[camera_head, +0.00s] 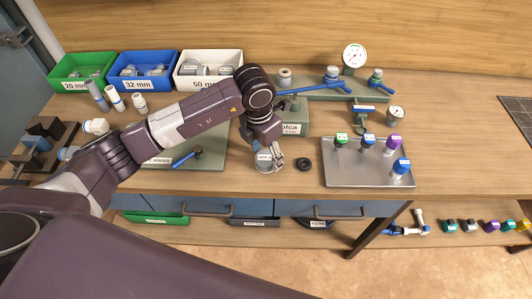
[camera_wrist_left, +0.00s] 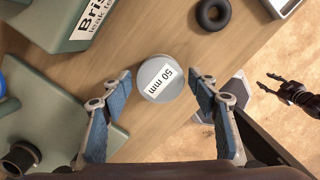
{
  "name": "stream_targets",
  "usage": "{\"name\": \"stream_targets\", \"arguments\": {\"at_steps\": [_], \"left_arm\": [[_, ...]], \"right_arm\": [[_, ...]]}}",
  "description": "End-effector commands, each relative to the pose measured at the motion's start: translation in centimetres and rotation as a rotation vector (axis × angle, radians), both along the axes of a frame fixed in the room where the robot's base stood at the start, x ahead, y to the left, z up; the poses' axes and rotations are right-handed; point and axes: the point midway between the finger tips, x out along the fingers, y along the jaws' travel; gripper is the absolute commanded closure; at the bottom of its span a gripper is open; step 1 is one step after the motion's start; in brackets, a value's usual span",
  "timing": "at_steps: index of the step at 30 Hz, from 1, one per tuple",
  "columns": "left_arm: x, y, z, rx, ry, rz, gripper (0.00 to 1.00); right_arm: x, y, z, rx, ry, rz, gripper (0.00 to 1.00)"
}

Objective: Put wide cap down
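The wide cap is a round grey cap with a white "50 mm" label (camera_wrist_left: 160,80), on the wooden table close to its front edge. It also shows in the head view (camera_head: 264,162), partly hidden by the gripper. My left gripper (camera_wrist_left: 160,77) is open, pointing down over the cap. One blue-padded finger is on each side of it, with a small gap on both sides. In the head view the left gripper (camera_head: 272,155) covers the cap's right side. My right gripper (camera_wrist_left: 265,90) shows in the left wrist view at the right, its dark fingers apart and empty, above the floor.
A black rubber ring (camera_head: 303,164) lies just right of the cap. A metal plate (camera_head: 368,176) with coloured caps stands farther right. The green tester block (camera_head: 294,118) is behind. Labelled green (camera_head: 62,73), blue (camera_head: 178,57) and white (camera_head: 236,56) bins stand at the back left.

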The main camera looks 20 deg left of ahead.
Motion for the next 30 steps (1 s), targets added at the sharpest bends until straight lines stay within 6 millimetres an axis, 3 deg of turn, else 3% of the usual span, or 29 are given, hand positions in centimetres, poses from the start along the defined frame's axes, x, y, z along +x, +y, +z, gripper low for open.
{"name": "stream_targets", "arguments": {"at_steps": [14, 24, 30], "left_arm": [[0.1, 0.0, 1.0, -0.002, -0.003, 0.001, 0.37], [-0.6, 0.5, 8.0, -0.001, -0.005, -0.001, 0.37], [-1.0, 0.7, 11.2, 0.000, -0.002, 0.000, 0.37]], "right_arm": [[0.1, 0.0, 0.1, 0.000, -0.001, 0.000, 0.60], [0.1, 0.0, -1.5, 0.000, -0.001, 0.000, 0.60], [0.1, 0.0, -2.0, 0.000, 0.000, 0.000, 0.60]]}}
